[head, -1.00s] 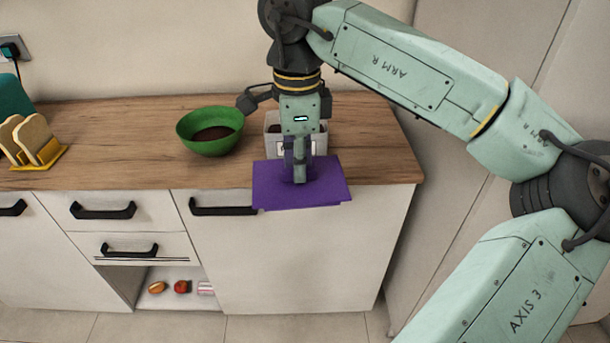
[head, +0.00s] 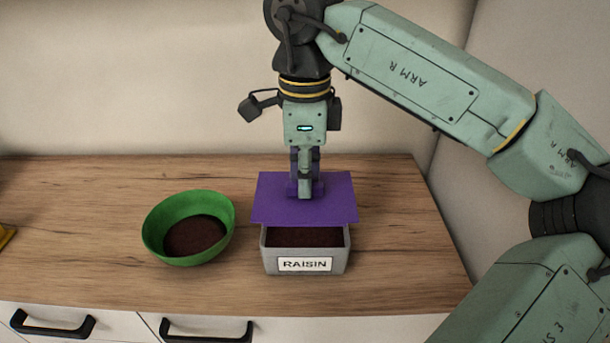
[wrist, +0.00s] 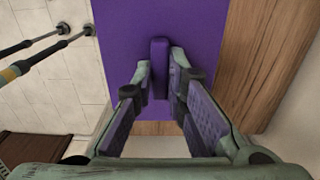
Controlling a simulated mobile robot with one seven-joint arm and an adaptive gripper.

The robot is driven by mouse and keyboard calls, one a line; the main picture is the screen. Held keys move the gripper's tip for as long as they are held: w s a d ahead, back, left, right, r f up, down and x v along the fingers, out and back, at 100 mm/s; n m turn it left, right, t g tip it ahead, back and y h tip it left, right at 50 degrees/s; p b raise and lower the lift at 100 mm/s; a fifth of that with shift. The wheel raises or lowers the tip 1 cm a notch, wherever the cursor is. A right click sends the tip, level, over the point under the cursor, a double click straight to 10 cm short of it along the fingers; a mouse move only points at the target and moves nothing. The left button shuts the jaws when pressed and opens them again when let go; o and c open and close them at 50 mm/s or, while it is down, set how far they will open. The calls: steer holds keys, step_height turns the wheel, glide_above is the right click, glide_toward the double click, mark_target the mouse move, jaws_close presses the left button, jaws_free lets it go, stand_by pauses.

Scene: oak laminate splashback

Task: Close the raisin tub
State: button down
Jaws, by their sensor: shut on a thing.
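The raisin tub (head: 304,256) is a grey box labelled RAISIN, standing on the wooden counter with dark contents showing at its open top. My gripper (head: 305,190) is shut on the raised handle of a flat purple lid (head: 335,205). In the head view the lid appears above and behind the tub's opening, with the dark contents visible below its front edge. In the wrist view the fingers (wrist: 159,85) pinch the handle of the purple lid (wrist: 205,25). The tub is not visible in the wrist view.
A green bowl (head: 157,240) with dark contents stands on the counter (head: 90,210) left of the tub. A yellow item (head: 6,236) shows at the far left edge. Drawers with black handles (head: 206,332) are below the counter. The counter right of the tub is clear.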

mark_target(304, 200)
steer(key=shift+w+f, duration=0.15)
steer(key=shift+f+b, duration=0.45)
steer(key=shift+b, duration=0.1)
steer(key=shift+f+b, duration=1.25)
steer(key=shift+f, duration=0.5)
steer(key=shift+f+b, duration=0.75)
steer(key=shift+f, duration=0.1)
stand_by(0.4)
steer(key=c, duration=1.5)
jaws_free()
steer(key=shift+c, duration=0.2)
steer(key=shift+o, duration=0.6)
steer(key=o, duration=0.4)
steer(key=shift+c, duration=0.2)
